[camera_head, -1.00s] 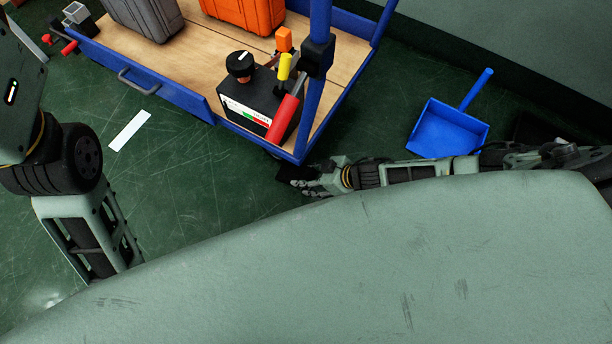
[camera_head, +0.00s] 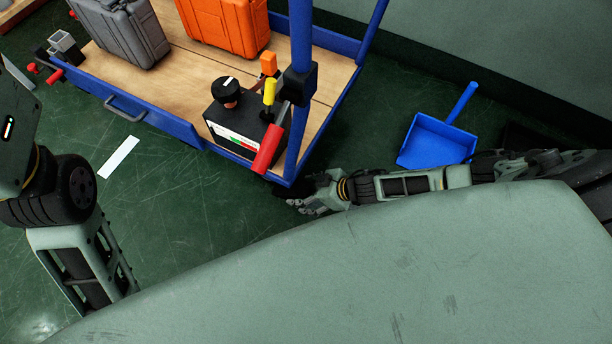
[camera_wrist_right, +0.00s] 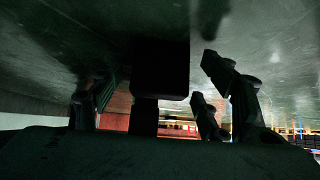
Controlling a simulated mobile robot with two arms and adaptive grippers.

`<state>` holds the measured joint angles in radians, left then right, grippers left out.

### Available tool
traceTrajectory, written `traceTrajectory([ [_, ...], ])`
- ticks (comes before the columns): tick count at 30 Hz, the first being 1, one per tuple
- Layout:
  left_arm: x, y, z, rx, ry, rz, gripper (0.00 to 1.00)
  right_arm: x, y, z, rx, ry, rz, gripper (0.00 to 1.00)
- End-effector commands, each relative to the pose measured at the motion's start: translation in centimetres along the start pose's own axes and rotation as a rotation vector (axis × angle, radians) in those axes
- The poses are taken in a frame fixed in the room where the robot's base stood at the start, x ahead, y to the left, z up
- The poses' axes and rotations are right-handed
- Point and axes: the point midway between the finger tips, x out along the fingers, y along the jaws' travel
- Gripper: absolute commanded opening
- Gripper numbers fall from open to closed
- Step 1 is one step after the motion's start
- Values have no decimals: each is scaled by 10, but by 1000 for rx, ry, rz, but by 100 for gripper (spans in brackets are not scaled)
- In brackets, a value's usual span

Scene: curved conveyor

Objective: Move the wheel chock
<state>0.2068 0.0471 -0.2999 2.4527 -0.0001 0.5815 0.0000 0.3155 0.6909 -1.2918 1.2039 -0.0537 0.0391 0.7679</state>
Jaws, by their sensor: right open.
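My right gripper (camera_head: 299,204) is open, low by the front corner of the blue cart, its fingers pointing left. A small black shape (camera_head: 281,190) sits under that corner just beyond the fingers; I cannot tell whether it is the wheel chock or a cart wheel. In the right wrist view the spread fingers (camera_wrist_right: 150,88) flank a dark block (camera_wrist_right: 161,68); it may be the chock, but it is too dark to be sure. Contact with the fingers cannot be made out. My left arm shows at the left edge of the head view, its gripper out of view.
The blue cart (camera_head: 172,122) has a wooden deck carrying a grey case (camera_head: 125,35), an orange case (camera_head: 222,25) and a black control box (camera_head: 235,122) with a red lever. A blue dustpan (camera_head: 437,142) lies on the floor at right.

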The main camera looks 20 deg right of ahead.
Motion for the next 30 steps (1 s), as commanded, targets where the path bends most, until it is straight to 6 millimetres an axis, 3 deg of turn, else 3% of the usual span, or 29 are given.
traceTrajectory([
  [5,2,0,-1,2,4,4,0,-1,0,0,0,1,-1,68],
  [10,1,0,-1,1,3,2,0,-14,0,1,1,-1,0,68],
  [24,0,0,0,0,2,0,0,-100,0,2,0,-3,-1,68],
  [30,0,0,0,0,2,0,0,-118,0,1,1,-1,0,68],
])
